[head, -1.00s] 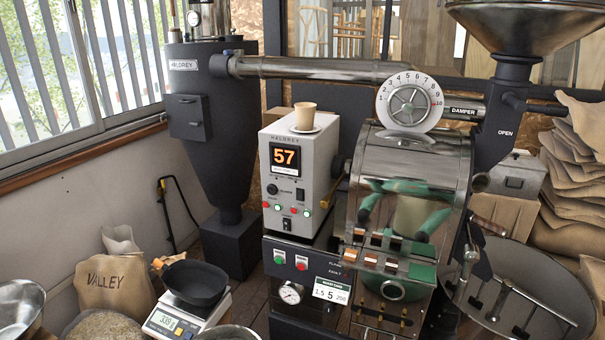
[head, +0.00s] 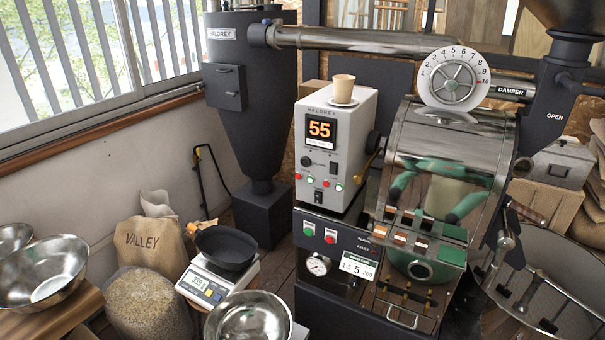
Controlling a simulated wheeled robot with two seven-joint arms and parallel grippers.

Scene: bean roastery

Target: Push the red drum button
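A red button (head: 331,236) sits on the dark front panel of the roaster, just right of a green button (head: 309,229). The small labels by these buttons are too small to read. Smaller red and green lights or buttons (head: 338,187) line the lower face of the white control box (head: 364,135) above. Neither of my grippers is in view. Green arm-like shapes show only as reflections in the shiny drum housing (head: 440,145).
A paper cup (head: 343,90) stands on the control box. A black pan (head: 226,248) rests on a scale (head: 218,279) left of the roaster. Steel bowls (head: 47,272) and a bean sack (head: 145,300) stand front left. A cooling tray (head: 560,275) is at right.

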